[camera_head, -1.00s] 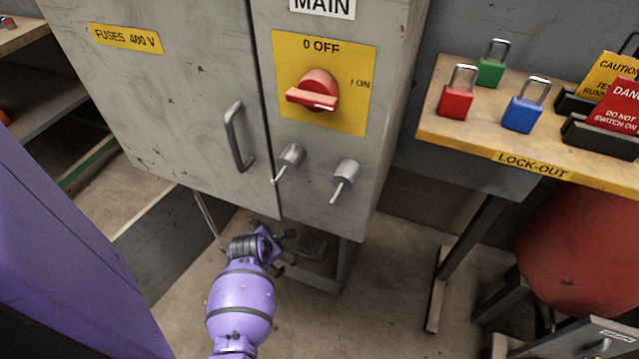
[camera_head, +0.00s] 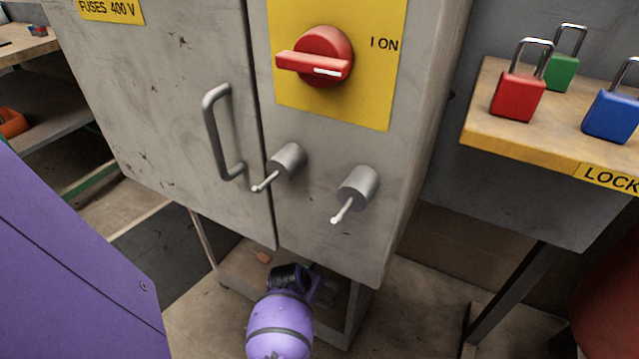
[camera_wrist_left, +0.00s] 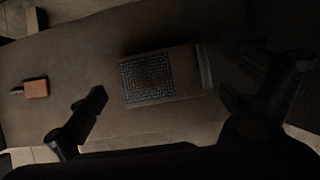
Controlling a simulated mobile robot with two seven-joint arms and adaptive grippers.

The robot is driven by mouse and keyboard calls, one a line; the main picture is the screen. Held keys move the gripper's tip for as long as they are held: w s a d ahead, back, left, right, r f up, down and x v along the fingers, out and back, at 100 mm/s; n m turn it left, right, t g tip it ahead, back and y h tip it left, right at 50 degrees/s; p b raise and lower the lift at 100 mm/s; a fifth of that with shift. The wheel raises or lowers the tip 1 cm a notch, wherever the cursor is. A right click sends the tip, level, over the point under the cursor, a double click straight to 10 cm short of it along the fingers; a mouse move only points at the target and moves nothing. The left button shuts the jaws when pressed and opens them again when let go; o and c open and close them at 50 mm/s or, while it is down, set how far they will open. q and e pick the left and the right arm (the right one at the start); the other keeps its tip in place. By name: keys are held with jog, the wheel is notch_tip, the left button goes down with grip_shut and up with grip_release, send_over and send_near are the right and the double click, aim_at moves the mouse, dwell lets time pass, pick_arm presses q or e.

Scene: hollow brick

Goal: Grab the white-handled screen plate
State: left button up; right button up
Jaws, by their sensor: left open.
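The screen plate (camera_wrist_left: 160,78), a flat plate with a dark mesh square and a plain end strip on the right, lies on the dim shelf surface (camera_wrist_left: 70,60) in the left wrist view. It is too dark there to tell the handle's colour. My left gripper (camera_wrist_left: 168,98) is open, with one finger left of the plate and the other at its right end, apparently not gripping it. In the head view, my left gripper (camera_head: 305,280) is low under the grey cabinet, its fingertips mostly hidden. My right gripper is not in view.
The grey cabinet (camera_head: 190,110) overhangs the low space, with a door handle (camera_head: 213,130) and two keyed locks (camera_head: 358,187) above my arm. A small orange block (camera_wrist_left: 36,88) lies left of the plate. A bench (camera_head: 545,135) with padlocks stands at the right.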

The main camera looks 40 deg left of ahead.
pick_arm(q)
jog(key=shift+w, duration=0.2)
jog(key=shift+c, duration=0.4)
grip_shut()
